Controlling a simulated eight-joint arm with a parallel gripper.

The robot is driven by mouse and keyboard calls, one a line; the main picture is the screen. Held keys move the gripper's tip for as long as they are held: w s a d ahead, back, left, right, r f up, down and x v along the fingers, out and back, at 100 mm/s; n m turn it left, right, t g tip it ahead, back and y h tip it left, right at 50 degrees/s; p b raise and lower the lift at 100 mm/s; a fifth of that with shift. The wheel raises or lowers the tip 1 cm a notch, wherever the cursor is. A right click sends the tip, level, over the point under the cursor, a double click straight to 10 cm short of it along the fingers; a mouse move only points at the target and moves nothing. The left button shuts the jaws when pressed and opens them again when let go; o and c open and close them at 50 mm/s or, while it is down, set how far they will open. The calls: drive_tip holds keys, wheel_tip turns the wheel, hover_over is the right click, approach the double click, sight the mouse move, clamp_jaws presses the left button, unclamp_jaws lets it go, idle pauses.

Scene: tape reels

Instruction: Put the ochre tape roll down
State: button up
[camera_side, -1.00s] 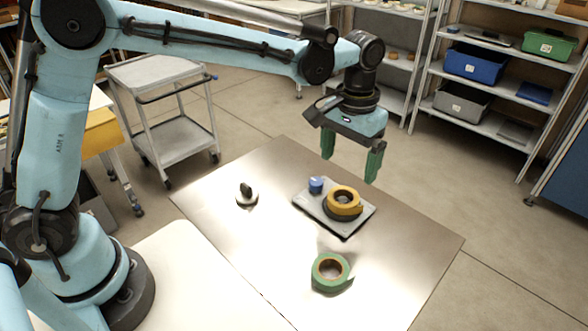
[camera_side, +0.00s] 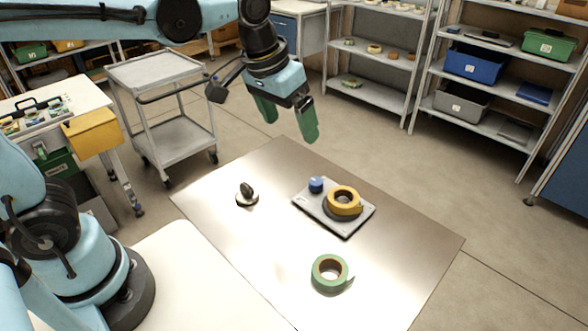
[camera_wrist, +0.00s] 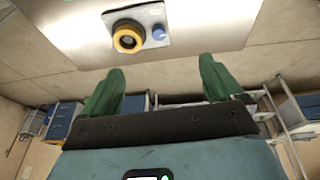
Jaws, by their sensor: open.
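The ochre tape roll (camera_side: 343,197) lies on a dark round part on a grey plate (camera_side: 325,218), beside a small blue knob (camera_side: 316,184). In the wrist view the ochre roll (camera_wrist: 128,38) and the blue knob (camera_wrist: 158,33) show at the top, beyond the fingertips. My gripper (camera_side: 286,128) is open and empty. It hangs above and behind the far edge of the metal table, well apart from the roll. Its green fingers (camera_wrist: 160,75) stand wide apart in the wrist view with nothing between them.
A green tape roll (camera_side: 330,272) lies on the metal table (camera_side: 230,240) near its front. A small round piece with a dark knob (camera_side: 247,195) stands at the left. The table between them is clear. A trolley (camera_side: 165,85) and shelves stand behind.

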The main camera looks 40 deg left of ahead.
drive_tip(key=s+a+f+t, duration=0.3)
drive_tip(key=s+a, duration=0.3)
drive_tip(key=s, duration=0.2)
drive_tip(key=shift+f+t+y, duration=0.3)
drive_tip(key=shift+f, duration=0.6)
